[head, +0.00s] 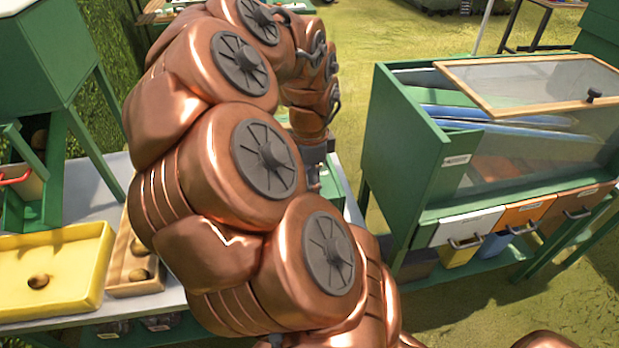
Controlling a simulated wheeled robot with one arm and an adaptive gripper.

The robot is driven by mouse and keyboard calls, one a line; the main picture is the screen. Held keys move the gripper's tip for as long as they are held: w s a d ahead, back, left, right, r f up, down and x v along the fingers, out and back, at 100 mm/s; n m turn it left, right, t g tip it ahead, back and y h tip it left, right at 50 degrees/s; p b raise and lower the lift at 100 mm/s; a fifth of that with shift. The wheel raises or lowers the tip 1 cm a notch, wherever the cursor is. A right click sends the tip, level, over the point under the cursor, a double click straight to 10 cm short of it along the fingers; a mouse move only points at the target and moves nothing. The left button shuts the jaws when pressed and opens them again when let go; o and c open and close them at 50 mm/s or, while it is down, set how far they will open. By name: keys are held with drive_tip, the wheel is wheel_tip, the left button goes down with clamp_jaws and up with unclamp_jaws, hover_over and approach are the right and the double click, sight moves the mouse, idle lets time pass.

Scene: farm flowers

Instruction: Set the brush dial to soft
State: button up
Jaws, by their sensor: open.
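I cannot make out the brush dial in the head view. My copper arm fills the middle of the picture and hides much of the bench behind it. My gripper (313,180) shows only in part, at the far end of the arm, pointing down over a green thing on the bench. Its fingers are mostly hidden behind the arm, and I see nothing held in it.
On the left bench are a yellow tray (58,262) with a brown round thing, a wooden tray (122,243) and a green machine (38,60) with a red handle. At right stands a green cabinet (405,150) with a raised glass lid and coloured bins. Grass lies between.

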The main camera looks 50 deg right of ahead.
drive_tip(key=shift+c, duration=0.3)
drive_tip(key=c, duration=1.1)
drive_tip(key=shift+n, duration=0.4)
drive_tip(key=n, duration=0.3)
drive_tip(key=shift+w+n+b, duration=0.1)
drive_tip(key=shift+n+b, duration=0.3)
drive_tip(key=n+b, duration=0.1)
drive_tip(key=n, duration=0.3)
drive_tip(key=shift+f+b, duration=0.1)
drive_tip(key=shift+b, duration=0.2)
drive_tip(key=n+b, duration=0.2)
drive_tip(key=n, duration=0.3)
drive_tip(key=n+b, duration=0.2)
drive_tip(key=n, duration=0.2)
drive_tip(key=shift+n, duration=0.3)
